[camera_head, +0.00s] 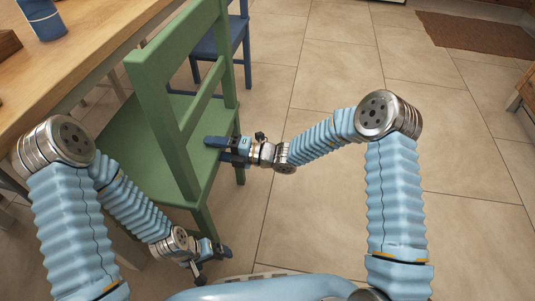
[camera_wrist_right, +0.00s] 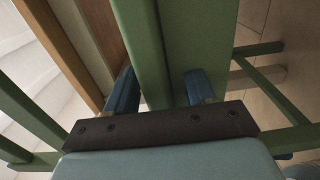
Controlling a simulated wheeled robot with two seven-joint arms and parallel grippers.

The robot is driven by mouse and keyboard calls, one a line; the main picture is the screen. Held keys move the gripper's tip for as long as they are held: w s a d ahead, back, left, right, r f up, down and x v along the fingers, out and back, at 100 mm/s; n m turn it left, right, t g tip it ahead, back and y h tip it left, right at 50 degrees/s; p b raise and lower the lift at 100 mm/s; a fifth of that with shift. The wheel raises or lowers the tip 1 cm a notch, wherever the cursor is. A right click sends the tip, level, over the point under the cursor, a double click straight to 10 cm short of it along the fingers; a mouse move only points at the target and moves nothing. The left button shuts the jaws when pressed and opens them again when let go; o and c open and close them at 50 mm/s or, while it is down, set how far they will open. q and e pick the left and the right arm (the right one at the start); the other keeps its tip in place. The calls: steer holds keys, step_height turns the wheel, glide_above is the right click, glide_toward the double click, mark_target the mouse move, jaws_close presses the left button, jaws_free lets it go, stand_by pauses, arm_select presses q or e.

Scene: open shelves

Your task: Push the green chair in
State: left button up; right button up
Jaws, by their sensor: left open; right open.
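The green chair (camera_head: 125,130) stands beside the wooden table in the head view, its seat partly on the table side and its back facing me. My right gripper (camera_head: 214,149) is at the near right side of the chair back. In the right wrist view, its open blue fingers (camera_wrist_right: 160,92) lie on either side of a green chair bar (camera_wrist_right: 148,50); whether they touch it is unclear. My left gripper (camera_head: 222,251) is low in front of the chair, near a chair leg, and is open. Its fingers are small and hard to make out.
The wooden table (camera_head: 85,55) runs along the left with a blue cup (camera_head: 43,18) on it. A blue chair (camera_head: 232,42) stands beyond the green one. A brown rug (camera_head: 480,42) lies at the far right. The tiled floor (camera_head: 320,215) to the right is clear.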

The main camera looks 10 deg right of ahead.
steer(key=shift+r, duration=0.15)
steer(key=shift+d+r, duration=0.1)
steer(key=shift+d, duration=0.15)
steer(key=p+v, duration=0.4)
steer(key=v, duration=0.7)
steer(key=shift+d+p, duration=0.3)
